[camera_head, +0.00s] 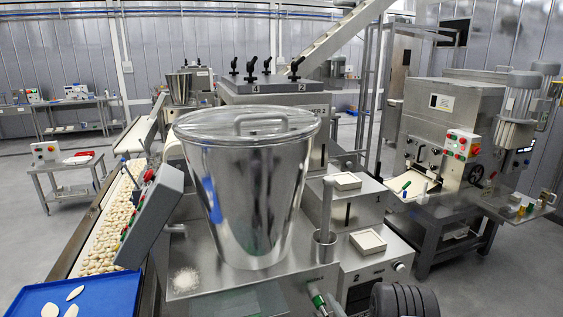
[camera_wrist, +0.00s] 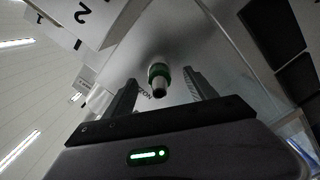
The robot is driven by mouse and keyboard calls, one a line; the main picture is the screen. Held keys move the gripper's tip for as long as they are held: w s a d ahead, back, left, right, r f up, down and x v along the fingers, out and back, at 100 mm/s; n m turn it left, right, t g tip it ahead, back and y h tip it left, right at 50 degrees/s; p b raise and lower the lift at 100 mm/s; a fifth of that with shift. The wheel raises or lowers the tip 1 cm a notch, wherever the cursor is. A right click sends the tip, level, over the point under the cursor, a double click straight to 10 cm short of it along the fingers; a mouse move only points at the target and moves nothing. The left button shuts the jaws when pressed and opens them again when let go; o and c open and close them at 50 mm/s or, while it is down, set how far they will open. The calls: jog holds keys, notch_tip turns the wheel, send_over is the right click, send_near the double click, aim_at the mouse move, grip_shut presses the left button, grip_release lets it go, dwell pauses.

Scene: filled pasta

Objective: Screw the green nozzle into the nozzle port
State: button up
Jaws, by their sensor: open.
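The green nozzle (camera_wrist: 159,72), a metal cylinder with a green band, shows in the centre of the wrist view. It lies between the lines of my two dark fingers, with a visible gap on each side. My gripper (camera_wrist: 161,78) is open, and neither finger appears to touch the nozzle. The nozzle's rear end meets a grey metal surface with a partly hidden printed label (camera_wrist: 146,94). The port itself is hidden, so I cannot tell how deep the nozzle sits. In the head view a green-banded metal piece (camera_head: 316,297) shows at the machine's front lower edge.
A large lidded steel hopper (camera_head: 250,190) stands on the machine top. A tilted control panel (camera_head: 152,215) and a conveyor of pasta (camera_head: 105,235) are on the left. Blue tray (camera_head: 35,300) is at lower left. Small trays (camera_head: 368,241) sit on boxes to the right.

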jog(key=shift+v, duration=2.85)
